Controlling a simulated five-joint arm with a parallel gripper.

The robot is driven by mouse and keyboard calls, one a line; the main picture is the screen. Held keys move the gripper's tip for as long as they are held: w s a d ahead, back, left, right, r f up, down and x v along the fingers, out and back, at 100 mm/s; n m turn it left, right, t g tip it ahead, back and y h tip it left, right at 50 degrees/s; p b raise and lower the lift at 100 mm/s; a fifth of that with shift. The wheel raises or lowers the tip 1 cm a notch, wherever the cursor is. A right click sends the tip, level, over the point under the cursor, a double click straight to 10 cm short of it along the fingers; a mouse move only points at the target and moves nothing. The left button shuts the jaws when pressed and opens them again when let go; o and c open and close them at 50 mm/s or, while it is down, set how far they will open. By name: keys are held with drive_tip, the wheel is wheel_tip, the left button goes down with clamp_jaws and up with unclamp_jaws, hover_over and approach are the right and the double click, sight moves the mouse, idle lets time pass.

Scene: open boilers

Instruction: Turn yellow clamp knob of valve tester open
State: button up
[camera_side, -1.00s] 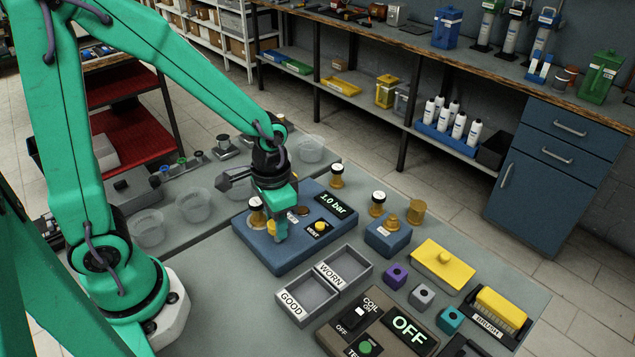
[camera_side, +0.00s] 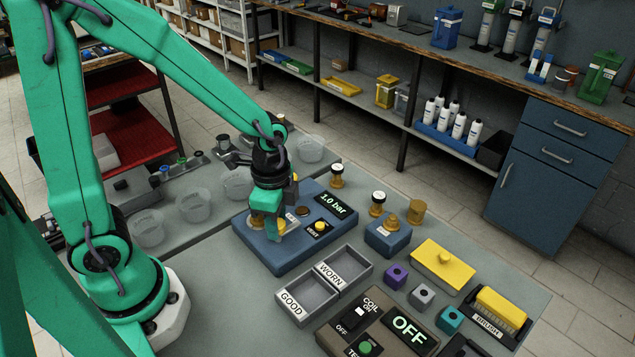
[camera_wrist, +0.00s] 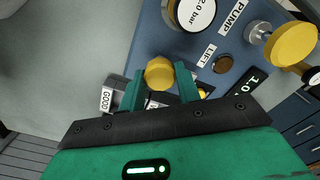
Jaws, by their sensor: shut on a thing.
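The valve tester (camera_side: 275,265) is a blue box with a lit 1.0 bar display (camera_side: 329,204). The yellow clamp knob (camera_wrist: 159,73) sits between my two green fingers in the wrist view. My gripper (camera_wrist: 160,86) points down over the left part of the tester and is shut on the knob. In the side view my gripper (camera_side: 264,230) mostly hides the knob. A valve with a white top marked 2.0 bar (camera_wrist: 195,12) stands beside the knob in the wrist view.
A larger yellow knob (camera_wrist: 291,45) is near the PUMP label, and a small yellow button (camera_side: 319,227) is by VENT. The GOOD (camera_side: 306,299) and WORN (camera_side: 343,266) trays lie in front of the tester. Brass-and-white valves (camera_side: 337,176) stand behind it.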

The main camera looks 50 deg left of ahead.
idle(0.4)
drive_tip(key=o, duration=1)
drive_tip(key=shift+r, duration=0.15)
drive_tip(key=shift+r, duration=3.8)
